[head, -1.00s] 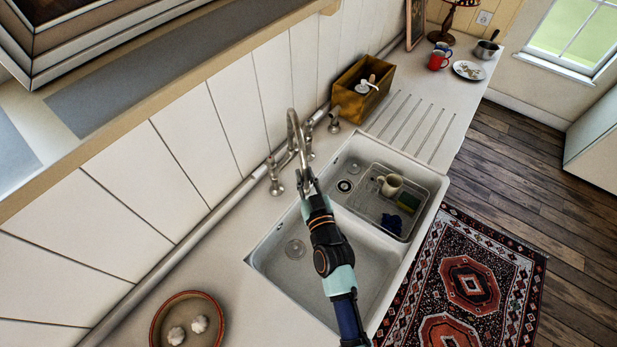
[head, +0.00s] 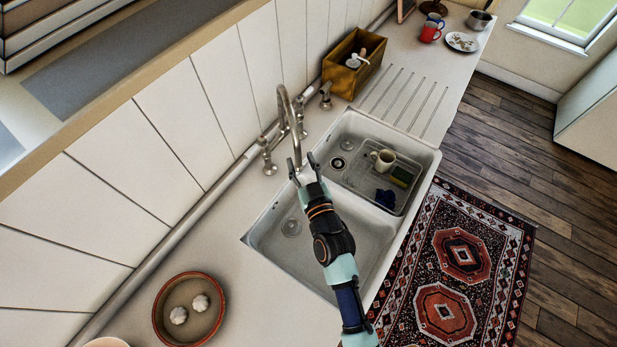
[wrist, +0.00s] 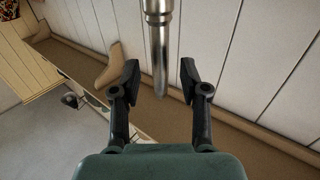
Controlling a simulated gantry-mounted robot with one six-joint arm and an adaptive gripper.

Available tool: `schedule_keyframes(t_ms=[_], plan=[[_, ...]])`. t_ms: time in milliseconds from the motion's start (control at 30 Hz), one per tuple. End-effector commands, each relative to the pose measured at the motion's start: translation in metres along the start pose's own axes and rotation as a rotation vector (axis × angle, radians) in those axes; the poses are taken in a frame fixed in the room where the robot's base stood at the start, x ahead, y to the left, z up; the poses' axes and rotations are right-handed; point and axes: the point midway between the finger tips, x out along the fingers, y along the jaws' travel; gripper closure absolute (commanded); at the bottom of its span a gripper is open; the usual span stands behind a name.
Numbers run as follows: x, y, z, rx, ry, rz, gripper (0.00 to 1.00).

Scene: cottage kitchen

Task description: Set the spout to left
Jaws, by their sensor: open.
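The metal spout (head: 290,122) is a tall curved tube rising behind the double sink, with its end hanging down near the divider between the basins. My gripper (head: 302,163) is at the spout's downward end in the head view. In the wrist view the spout (wrist: 159,50) comes down from the top, between and just beyond the two dark fingers of my gripper (wrist: 159,82). The fingers are open, with a gap on each side of the tube. In the head view my gripper partly hides the spout's tip.
The double sink has an empty left basin (head: 268,237) and a right basin with a wire rack (head: 352,185) holding a mug (head: 383,160). Tap handles (head: 267,155) stand beside the spout. A wooden box (head: 340,72) and a bowl (head: 160,330) rest on the counter.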

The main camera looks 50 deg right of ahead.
Motion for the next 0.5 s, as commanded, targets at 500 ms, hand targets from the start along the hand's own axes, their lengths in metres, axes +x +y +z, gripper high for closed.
schedule_keyframes(t_ms=[500], plan=[[-0.088, 0.0, 0.0, -0.001, -0.001, 0.0, 0.55]])
